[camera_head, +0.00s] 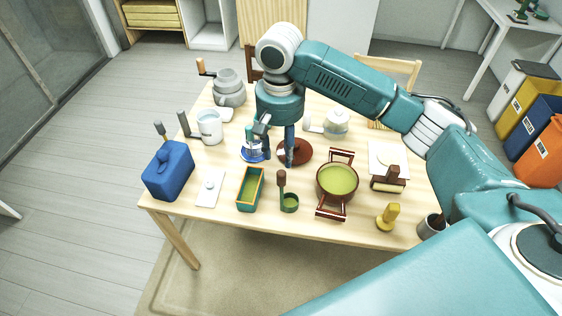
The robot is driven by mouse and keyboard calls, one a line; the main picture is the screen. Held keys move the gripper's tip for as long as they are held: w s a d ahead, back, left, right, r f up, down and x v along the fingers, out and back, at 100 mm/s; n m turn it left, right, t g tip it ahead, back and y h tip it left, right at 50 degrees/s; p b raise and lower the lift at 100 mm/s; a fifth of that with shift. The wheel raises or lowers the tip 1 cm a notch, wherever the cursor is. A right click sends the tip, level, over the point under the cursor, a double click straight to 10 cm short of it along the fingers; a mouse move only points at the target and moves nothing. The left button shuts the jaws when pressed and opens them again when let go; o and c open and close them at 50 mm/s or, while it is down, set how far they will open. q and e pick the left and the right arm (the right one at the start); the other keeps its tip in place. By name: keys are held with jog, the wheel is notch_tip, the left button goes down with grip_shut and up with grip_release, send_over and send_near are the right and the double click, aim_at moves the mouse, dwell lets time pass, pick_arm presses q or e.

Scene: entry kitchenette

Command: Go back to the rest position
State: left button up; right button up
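My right arm reaches in from the right across the table (225,225). My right gripper (275,146) points down over the back middle of the table. Its fingers look spread, with nothing clearly between them. Under it, a blue round dish (253,156) with a small teal and white item lies to the left. A dark red-brown round dish (301,153) lies to the right. I cannot tell whether the fingertips touch either dish. My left gripper is not in view.
A blue canister (168,171), white mug (210,127), grey grinder (229,88), green tray (250,190), red-handled pot (338,181) and yellow stamp-like piece (388,217) crowd the table. Chairs stand behind. Coloured bins (541,152) stand at far right. Floor is open at left.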

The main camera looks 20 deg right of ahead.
jog(key=shift+r, duration=0.25)
dwell(0.3)
jog(key=s+a+f+n+t+y, duration=0.25)
jog(key=s+a+f+n, duration=0.35)
jog(key=s+a+f, duration=0.8)
jog(key=s+d+f+t+h, duration=0.15)
jog(key=s+d+f, duration=0.25)
jog(key=s+d, duration=0.8)
notch_tip(320, 180, down, 28)
jog(key=s+d+g, duration=0.1)
jog(key=s+g, duration=0.1)
jog(key=s+d+f+g+h, duration=0.1)
jog(key=s+d+f, duration=0.2)
jog(key=s+f, duration=1)
jog(key=s, duration=0.3)
jog(key=shift+f+n, duration=0.3)
jog(key=shift+n, duration=0.1)
